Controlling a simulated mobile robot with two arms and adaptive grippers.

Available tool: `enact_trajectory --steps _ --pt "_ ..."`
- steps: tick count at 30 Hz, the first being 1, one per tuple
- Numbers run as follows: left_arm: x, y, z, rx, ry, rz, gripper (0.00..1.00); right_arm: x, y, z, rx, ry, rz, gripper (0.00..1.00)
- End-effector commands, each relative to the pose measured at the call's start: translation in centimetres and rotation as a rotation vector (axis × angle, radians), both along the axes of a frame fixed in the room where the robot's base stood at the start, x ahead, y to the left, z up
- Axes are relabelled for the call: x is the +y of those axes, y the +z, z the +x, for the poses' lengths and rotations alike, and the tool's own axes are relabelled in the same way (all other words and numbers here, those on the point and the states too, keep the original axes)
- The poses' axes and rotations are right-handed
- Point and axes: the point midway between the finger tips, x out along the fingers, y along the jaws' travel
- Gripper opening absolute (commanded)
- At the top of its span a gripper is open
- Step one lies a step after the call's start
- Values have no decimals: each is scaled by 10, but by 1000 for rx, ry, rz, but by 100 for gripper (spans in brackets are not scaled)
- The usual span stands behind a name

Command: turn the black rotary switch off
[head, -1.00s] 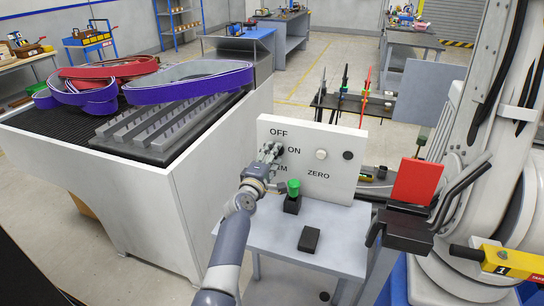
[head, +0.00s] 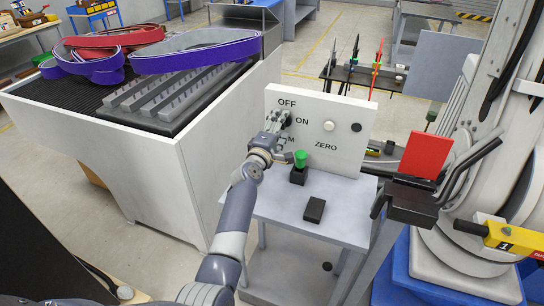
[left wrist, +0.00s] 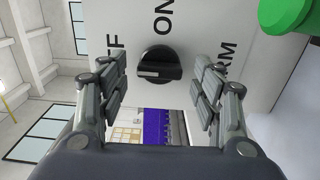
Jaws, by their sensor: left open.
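The black rotary switch (left wrist: 160,67) is on a white panel (head: 345,109) with OFF, ON and other labels. In the left wrist view, the white mark on its grip points left, on the side of the OFF lettering. My left gripper (head: 276,124) is at the panel, partly covering the switch in the head view. In the left wrist view its fingers (left wrist: 160,88) are open, one on each side of the switch, with visible gaps. I cannot tell how far the fingertips are from the panel. My right gripper is not in view.
A green-topped button (head: 299,160) stands in front of the panel on a small grey table (head: 270,205), near my left gripper. A black block (head: 314,209) lies there too. A white cabinet (head: 200,150) is on the left. A red block (head: 426,155) is on the right.

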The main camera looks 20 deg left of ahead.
Motion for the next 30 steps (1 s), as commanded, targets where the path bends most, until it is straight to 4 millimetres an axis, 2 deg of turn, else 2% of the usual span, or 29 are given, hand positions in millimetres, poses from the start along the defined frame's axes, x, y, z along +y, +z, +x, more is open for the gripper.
enact_trajectory --steps 5,8,25,30 --pt "0 0 0 -4 0 82 60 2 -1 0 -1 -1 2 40" --pt "1 1 0 -10 1 238 60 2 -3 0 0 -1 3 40" --pt "-3 2 -1 -57 1 1623 60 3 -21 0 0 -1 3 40" --pt "-3 1 -32 -55 -1 1592 60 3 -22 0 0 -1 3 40"
